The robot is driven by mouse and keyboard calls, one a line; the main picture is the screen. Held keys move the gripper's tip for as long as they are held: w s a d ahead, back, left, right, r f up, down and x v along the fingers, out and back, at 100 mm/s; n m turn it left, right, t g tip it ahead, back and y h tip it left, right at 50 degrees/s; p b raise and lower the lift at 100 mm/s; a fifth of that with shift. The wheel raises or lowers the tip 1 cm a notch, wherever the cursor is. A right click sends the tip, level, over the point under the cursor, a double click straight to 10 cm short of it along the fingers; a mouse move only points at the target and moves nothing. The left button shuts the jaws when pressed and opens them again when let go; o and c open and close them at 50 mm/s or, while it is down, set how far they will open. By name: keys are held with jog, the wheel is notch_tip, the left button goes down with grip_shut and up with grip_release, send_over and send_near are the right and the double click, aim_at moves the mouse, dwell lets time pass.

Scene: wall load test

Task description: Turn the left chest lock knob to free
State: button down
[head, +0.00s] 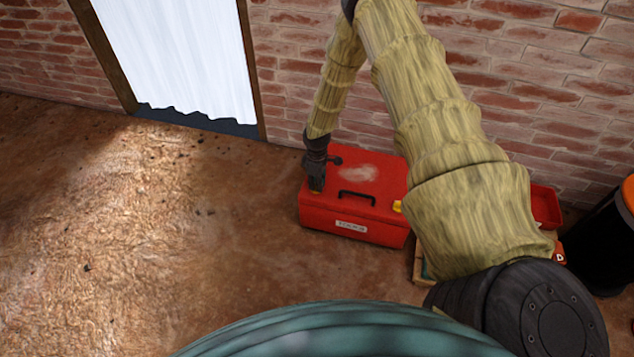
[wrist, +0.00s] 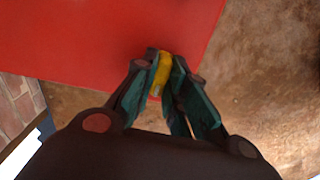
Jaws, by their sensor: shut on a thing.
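The red chest (head: 345,205) stands on the floor against the brick wall, with a black handle (head: 357,197) on its lid and a pale label (head: 350,227) on its front. My gripper (head: 316,186) points down at the chest's left end. In the wrist view my gripper (wrist: 166,80) is shut on the yellow left lock knob (wrist: 161,74), at the edge of the red chest top (wrist: 110,40). The fingers hide part of the knob, and I cannot tell which way it is turned. A second yellow knob (head: 397,206) shows at the chest's right end, partly behind my arm.
A red open box (head: 545,205) lies right of the chest, partly behind my arm. A black bin with an orange top (head: 608,235) stands at the far right. A white curtained doorway (head: 185,55) is at the back left.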

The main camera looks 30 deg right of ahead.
jog(key=m+p, duration=0.2)
jog(key=m, duration=0.1)
jog(key=shift+r+m, duration=0.2)
jog(key=shift+m, duration=0.1)
jog(key=m+p, duration=0.2)
jog(key=m, duration=0.2)
jog(key=shift+m, duration=0.3)
jog(key=m+p, duration=0.1)
jog(key=m, duration=0.3)
jog(key=shift+f+m+p, duration=0.1)
jog(key=shift+m+p, duration=0.2)
jog(key=shift+w+m+p, duration=0.1)
jog(key=shift+m+p, duration=0.3)
jog(key=shift+m, duration=1.8)
jog(key=c, duration=1.4)
grip_release()
jog(key=shift+c, duration=0.2)
notch_tip(320, 180, up, 12)
